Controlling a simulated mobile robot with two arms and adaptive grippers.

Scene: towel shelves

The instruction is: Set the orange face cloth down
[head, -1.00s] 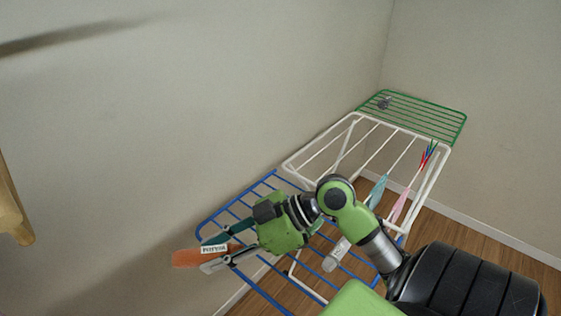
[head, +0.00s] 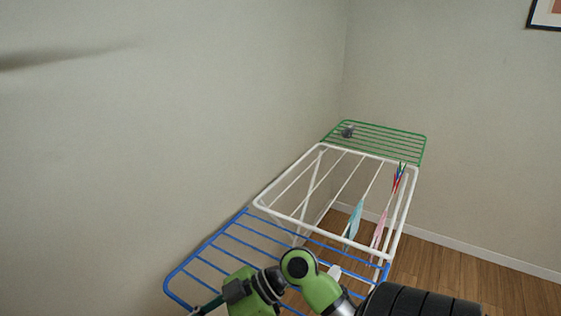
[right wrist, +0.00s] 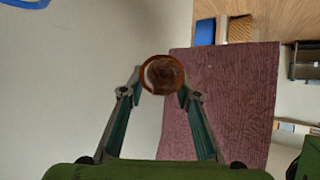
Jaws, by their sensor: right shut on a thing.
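The orange face cloth (right wrist: 162,74) is a rolled, orange-brown bundle seen end-on in the right wrist view. My right gripper (right wrist: 162,92) is shut on it, with one finger on each side. My left gripper is in neither view.
A drying rack has a blue section (head: 168,285), a white middle (head: 264,203) and a green section (head: 424,146). A small grey item (head: 347,131) sits on the green part; teal (head: 354,220) and pink (head: 379,228) cloths hang. A wine-red rug (right wrist: 235,100) lies below.

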